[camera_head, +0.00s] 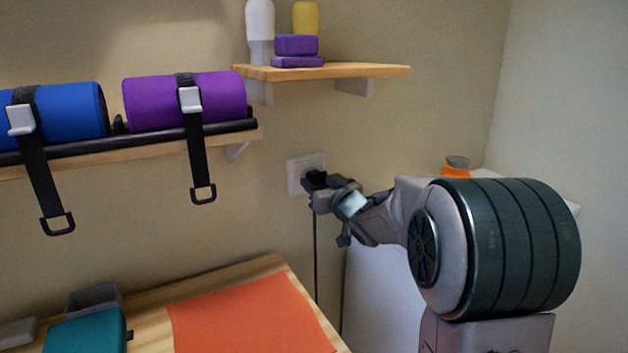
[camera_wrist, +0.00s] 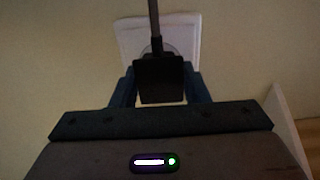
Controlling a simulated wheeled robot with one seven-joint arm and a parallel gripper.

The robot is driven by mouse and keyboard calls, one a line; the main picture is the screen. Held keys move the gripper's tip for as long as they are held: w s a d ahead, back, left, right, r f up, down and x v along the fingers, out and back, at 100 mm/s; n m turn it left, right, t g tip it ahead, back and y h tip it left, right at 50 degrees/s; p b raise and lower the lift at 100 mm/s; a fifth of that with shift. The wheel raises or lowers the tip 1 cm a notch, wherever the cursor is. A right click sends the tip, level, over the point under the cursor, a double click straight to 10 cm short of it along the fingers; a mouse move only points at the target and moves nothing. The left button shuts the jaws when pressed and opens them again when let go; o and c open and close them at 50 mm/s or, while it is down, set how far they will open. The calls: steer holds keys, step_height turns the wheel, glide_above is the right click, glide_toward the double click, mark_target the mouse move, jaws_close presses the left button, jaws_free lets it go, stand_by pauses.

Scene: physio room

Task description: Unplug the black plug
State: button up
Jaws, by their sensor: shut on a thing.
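The black plug (camera_wrist: 160,79) is between the two fingers of my gripper (camera_wrist: 160,92) in the wrist view, and my gripper is shut on it. Its cord runs up the wrist picture across the white wall socket (camera_wrist: 130,35). The plug is in front of the socket; whether its pins are in cannot be told. In the head view, the socket (camera_head: 293,175) is on the beige wall, and my gripper (camera_head: 314,188) is at its lower right. The plug (camera_head: 314,179) shows there as a small dark shape, partly hidden by my gripper. A black cord (camera_head: 315,255) hangs below.
A wooden shelf (camera_head: 380,70) with bottles and purple blocks is above the socket. A rack at left holds rolled mats (camera_head: 160,103) with hanging straps (camera_head: 201,165). Below is a wooden table (camera_head: 265,266) with an orange mat (camera_head: 250,318). A white cabinet (camera_head: 375,295) stands behind my arm.

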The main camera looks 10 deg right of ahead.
mark_target(318, 184)
steer(key=shift+v, duration=2.2)
steer(key=shift+s, duration=0.3)
steer(key=shift+f, duration=0.15)
